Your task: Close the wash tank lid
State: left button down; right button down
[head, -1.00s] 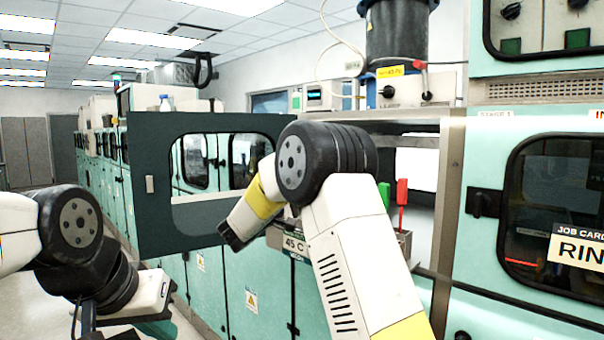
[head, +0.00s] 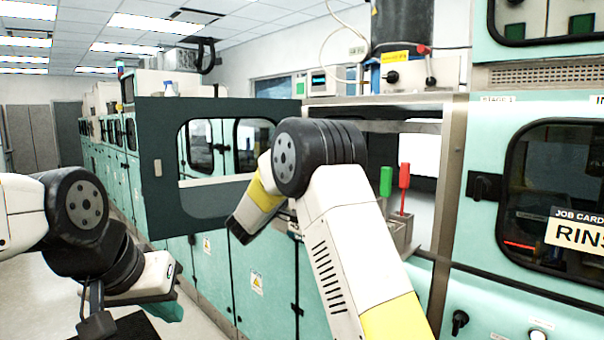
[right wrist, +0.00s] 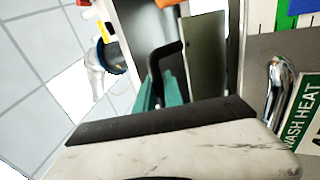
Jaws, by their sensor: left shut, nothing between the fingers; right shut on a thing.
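The wash tank lid (head: 165,200) is a dark teal framed panel with a window, standing open on the left of the tank opening (head: 418,150) in the head view. My right arm crosses in front of its right part and hides it there. My right gripper (right wrist: 165,92) shows teal fingers in the right wrist view, shut at a black bar handle (right wrist: 168,54); its exact contact is partly hidden. In the head view this gripper is hidden. My left gripper (head: 166,312) is low at the left, shut and empty, far from the lid.
A green and a red handle (head: 404,176) stand at the tank opening. The rinse cabinet (head: 540,200) closes off the right side. A row of teal cabinets (head: 110,150) runs back on the left, with open floor beside it. A WASH HEAT label (right wrist: 300,115) shows.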

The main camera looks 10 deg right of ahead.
jog(key=shift+a, duration=0.2)
dwell(0.3)
jog(key=c, duration=1.5)
grip_release()
jog(key=shift+w, duration=0.1)
jog(key=shift+o, duration=0.2)
jog(key=shift+f, duration=0.1)
